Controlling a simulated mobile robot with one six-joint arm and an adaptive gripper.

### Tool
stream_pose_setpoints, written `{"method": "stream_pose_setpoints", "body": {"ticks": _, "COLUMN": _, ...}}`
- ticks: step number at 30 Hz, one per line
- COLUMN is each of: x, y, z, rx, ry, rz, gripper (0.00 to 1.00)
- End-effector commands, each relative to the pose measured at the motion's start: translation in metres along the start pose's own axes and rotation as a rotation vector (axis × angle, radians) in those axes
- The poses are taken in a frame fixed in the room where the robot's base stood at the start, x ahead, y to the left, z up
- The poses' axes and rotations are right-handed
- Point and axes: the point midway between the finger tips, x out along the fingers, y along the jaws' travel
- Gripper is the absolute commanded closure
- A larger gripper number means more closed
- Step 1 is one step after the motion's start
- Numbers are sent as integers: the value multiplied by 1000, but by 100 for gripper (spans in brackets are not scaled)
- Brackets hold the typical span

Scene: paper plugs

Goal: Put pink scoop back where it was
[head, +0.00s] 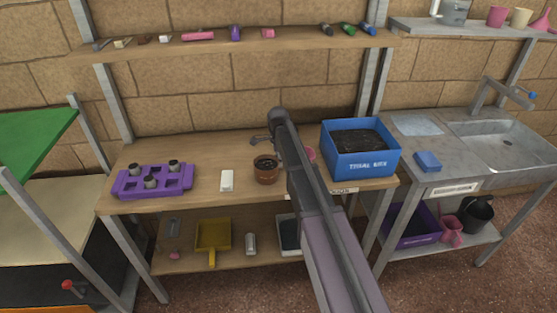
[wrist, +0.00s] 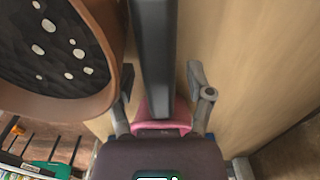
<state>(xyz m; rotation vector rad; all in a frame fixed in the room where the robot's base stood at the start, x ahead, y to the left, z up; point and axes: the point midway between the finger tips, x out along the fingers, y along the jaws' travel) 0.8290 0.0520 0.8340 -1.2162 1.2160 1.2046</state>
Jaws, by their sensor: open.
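A pink thing, which looks like the pink scoop (head: 311,153), shows beside my arm on the workbench, left of the blue box; my arm hides most of it. In the wrist view, pink scoop parts (wrist: 181,112) lie between the bases of my fingers, and a dark bar covers the middle. My gripper (wrist: 160,72) is open, its two fingers apart on either side of the pink. I cannot tell whether either finger touches it. A brown pot (head: 266,169) of dark soil stands close by; it fills the upper left of the wrist view (wrist: 108,92).
The blue box (head: 361,166) of soil stands on the right of the bench (head: 205,205). A purple tray (head: 154,192) with small pots and a white block (head: 227,181) are left of the brown pot. Small tools line the upper shelf (head: 290,38). A sink (head: 500,143) is at right.

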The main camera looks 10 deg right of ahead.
Motion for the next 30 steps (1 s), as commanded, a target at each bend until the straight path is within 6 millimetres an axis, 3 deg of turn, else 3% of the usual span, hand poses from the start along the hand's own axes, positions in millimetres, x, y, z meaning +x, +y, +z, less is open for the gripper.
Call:
{"method": "stream_pose_setpoints", "body": {"ticks": 11, "x": -15, "y": 0, "z": 0, "rx": -1, "ry": 0, "rz": 0, "gripper": 33}}
{"method": "stream_pose_setpoints", "body": {"ticks": 30, "x": -68, "y": 0, "z": 1, "rx": -1, "ry": 0, "rz": 0, "gripper": 33}}
